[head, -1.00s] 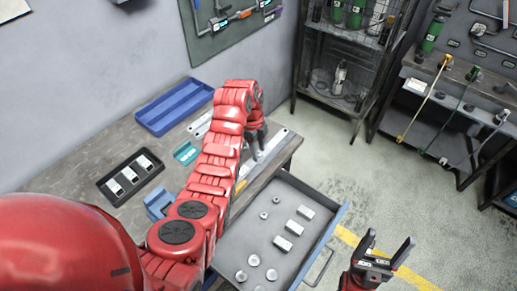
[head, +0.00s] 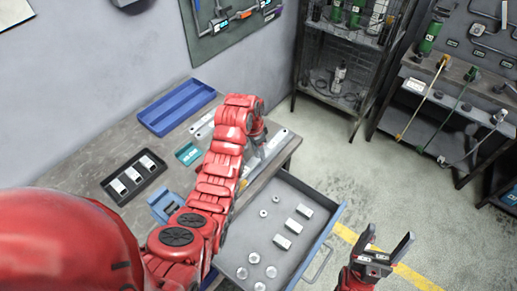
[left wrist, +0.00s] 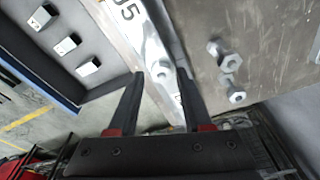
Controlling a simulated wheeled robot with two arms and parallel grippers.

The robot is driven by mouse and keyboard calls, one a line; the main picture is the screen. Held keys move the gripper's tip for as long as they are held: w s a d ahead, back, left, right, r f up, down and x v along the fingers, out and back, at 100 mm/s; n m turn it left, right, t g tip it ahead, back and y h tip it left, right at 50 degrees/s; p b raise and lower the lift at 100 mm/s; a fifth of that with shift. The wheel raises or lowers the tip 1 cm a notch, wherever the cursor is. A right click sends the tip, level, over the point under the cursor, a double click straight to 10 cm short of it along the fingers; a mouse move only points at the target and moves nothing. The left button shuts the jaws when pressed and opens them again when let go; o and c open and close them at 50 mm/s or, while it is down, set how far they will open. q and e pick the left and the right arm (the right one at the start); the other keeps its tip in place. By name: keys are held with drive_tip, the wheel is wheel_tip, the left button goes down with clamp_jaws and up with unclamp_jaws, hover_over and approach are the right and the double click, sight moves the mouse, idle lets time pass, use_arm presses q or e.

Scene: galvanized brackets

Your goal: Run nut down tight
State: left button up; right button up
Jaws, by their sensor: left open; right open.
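My left gripper (head: 257,147) is over the right end of the workbench, partly hidden by my red arm in the head view. In the left wrist view its two fingers (left wrist: 160,92) are open and apart. A pale metal bracket strip (left wrist: 132,30) marked "05" lies below them; it also shows in the head view (head: 276,143). A nut or bolt end (left wrist: 158,70) on the strip lies in line with the gap between the fingers. I cannot tell whether a finger touches it. My right gripper (head: 382,250) is open and empty, over the floor at the lower right.
An open drawer (head: 327,232) holds three metal blocks (head: 294,226) and several round pieces. Two hex-headed pieces (left wrist: 229,62) (left wrist: 237,97) are right of the strip. A black tray (head: 112,188) and blue tray (head: 178,106) lie on the bench.

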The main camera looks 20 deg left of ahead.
use_arm(q)
drive_tip(key=shift+n, duration=1)
drive_tip(key=n, duration=0.3)
drive_tip(key=shift+d+f+y, duration=0.1)
drive_tip(key=shift+y, duration=0.3)
drive_tip(key=n, duration=0.3)
drive_tip(key=shift+n+y+b, duration=0.3)
drive_tip(key=shift+n+b, duration=0.1)
clamp_jaws()
